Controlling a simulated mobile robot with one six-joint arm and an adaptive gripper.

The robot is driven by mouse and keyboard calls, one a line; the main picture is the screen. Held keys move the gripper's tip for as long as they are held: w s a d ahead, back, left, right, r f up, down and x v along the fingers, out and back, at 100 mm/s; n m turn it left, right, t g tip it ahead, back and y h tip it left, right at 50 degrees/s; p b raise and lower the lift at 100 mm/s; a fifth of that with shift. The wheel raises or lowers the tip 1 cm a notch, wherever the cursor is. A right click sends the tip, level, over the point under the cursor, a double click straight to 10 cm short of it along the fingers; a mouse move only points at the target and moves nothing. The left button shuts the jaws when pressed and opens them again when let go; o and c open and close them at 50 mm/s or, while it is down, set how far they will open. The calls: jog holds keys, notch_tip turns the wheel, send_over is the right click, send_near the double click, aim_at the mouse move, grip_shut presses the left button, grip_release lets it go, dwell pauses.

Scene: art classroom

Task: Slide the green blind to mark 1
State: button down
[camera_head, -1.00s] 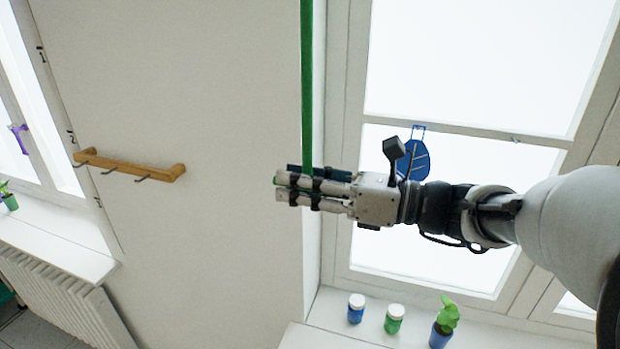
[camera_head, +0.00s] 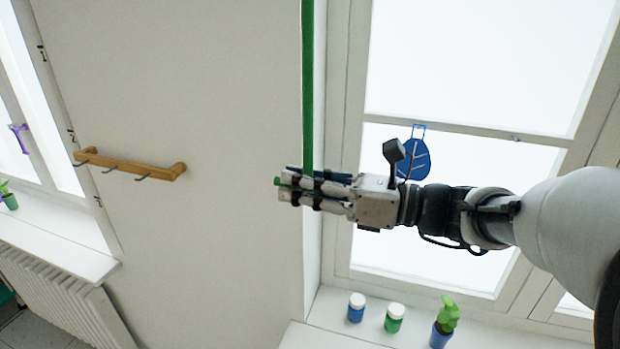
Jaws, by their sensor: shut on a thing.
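The green blind (camera_head: 307,85) hangs as a narrow vertical strip, seen nearly edge-on, by the wall corner left of the right window. My gripper (camera_head: 284,188) reaches in from the right at the strip's lower end. Its fingers are shut on the blind's green bottom bar, whose end (camera_head: 281,181) shows between the fingertips. The rest of the bar is hidden by the fingers. Mark 1 (camera_head: 42,54) is a small black numeral beside the left window, with mark 2 (camera_head: 71,135) below it. No numerals are readable beside the green blind.
A wooden hook rail (camera_head: 130,164) is on the wall to the left. A blue round tag (camera_head: 414,160) hangs at the window behind my arm.

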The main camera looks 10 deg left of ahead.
notch_tip(320, 180, down, 24)
jog(key=b, duration=1)
jog(key=shift+f, duration=0.25)
jog(key=c, duration=1.6)
grip_release()
jog(key=shift+w+d, duration=0.1)
jog(key=shift+w, duration=0.05)
jog(key=s+d, duration=0.1)
jog(key=d, duration=1.1)
